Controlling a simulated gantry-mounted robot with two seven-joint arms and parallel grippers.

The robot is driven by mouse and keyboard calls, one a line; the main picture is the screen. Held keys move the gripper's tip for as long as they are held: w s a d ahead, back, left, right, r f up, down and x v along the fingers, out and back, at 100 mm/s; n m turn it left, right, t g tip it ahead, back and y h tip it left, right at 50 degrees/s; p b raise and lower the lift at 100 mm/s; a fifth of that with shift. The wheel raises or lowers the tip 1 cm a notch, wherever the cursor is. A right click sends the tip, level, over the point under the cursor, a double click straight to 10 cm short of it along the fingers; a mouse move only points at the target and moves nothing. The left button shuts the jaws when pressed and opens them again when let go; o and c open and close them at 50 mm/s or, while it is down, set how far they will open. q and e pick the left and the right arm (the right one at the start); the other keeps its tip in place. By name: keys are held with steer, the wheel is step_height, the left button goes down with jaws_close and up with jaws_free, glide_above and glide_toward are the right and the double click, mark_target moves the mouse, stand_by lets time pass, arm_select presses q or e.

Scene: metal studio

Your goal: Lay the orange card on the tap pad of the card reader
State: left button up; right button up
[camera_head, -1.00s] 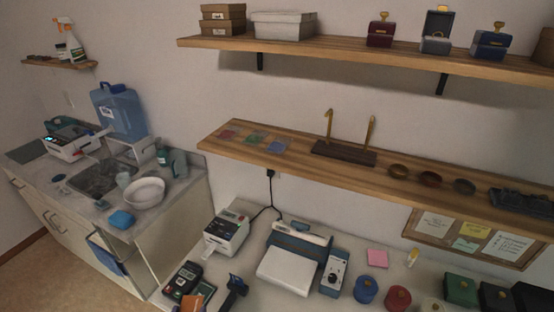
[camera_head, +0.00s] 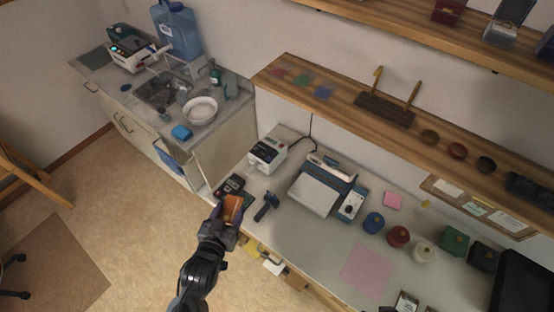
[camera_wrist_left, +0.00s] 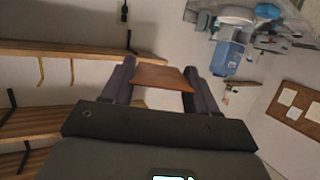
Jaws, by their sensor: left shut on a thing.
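My left gripper (camera_head: 226,218) is shut on the orange card (camera_head: 233,207) at the front left edge of the workbench. In the left wrist view the card (camera_wrist_left: 163,78) lies between the two fingers of the left gripper (camera_wrist_left: 162,88). The dark card reader (camera_head: 234,184) lies on the bench just beyond the card. In the head view the card and gripper overlap the reader's near part, so I cannot tell whether the card touches it. My right gripper is not in view.
A black handheld tool (camera_head: 266,206) stands right of the reader. A white printer (camera_head: 268,151) and a blue and white machine (camera_head: 322,187) stand behind. Round pots, such as a blue one (camera_head: 374,222), stand to the right. A wooden shelf (camera_head: 340,106) runs above the bench.

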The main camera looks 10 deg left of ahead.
arm_select(q)
steer(key=w+d+f+m+h+b, duration=0.15)
steer(key=d+f+b, duration=0.25)
steer(key=f, duration=0.4)
steer(key=w+d+f+m+h+b, duration=0.1)
steer(key=d+f+m+h+b, duration=0.1)
steer(key=d+f+b, duration=0.45)
steer(key=w+d+f+h+b, duration=0.1)
steer(key=w+d+f+b, duration=0.1)
steer(key=w+b, duration=0.4)
steer(key=w+d+f+m+g+h+b, duration=0.1)
steer(key=w+f+b, duration=0.4)
steer(key=b, duration=0.5)
steer(key=shift+w+d, duration=0.7)
steer(key=shift+w, duration=0.35)
steer(key=shift+a+h, duration=0.15)
steer(key=shift+h, duration=0.1)
